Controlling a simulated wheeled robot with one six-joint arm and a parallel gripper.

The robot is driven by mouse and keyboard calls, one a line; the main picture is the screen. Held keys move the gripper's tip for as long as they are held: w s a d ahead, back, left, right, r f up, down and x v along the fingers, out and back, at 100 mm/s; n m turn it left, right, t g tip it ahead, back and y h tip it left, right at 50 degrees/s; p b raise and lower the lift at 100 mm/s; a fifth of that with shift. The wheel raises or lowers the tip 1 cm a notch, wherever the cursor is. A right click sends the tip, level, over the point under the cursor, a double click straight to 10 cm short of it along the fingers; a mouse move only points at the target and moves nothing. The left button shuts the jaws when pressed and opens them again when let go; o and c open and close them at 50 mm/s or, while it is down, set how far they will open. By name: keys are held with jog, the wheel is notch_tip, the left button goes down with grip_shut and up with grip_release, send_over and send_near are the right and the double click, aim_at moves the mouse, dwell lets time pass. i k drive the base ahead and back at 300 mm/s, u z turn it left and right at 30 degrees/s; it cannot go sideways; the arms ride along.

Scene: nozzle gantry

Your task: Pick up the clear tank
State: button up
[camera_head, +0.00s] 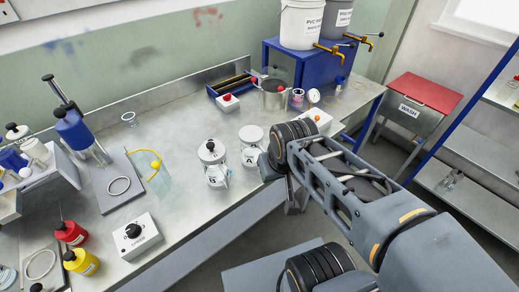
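A see-through, pale bluish panel-like thing with yellow knobs and a yellow edge (158,181) stands on the bench at the left, beside a grey plate with a white ring. It may be the clear tank, but its full shape is hard to make out. I cannot make out my gripper's fingers in this view.
White lidded containers (211,151) stand mid-bench near my arm. A control box with a black knob (134,236) and red and yellow bottles (82,261) are at front left. Buckets with taps stand on a blue stand (283,66). Bench between left plate and containers is fairly clear.

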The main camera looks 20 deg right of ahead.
aim_at(251, 137)
jog(key=u, duration=3.8)
jog(key=k, duration=1.1)
jog(key=z, duration=0.7)
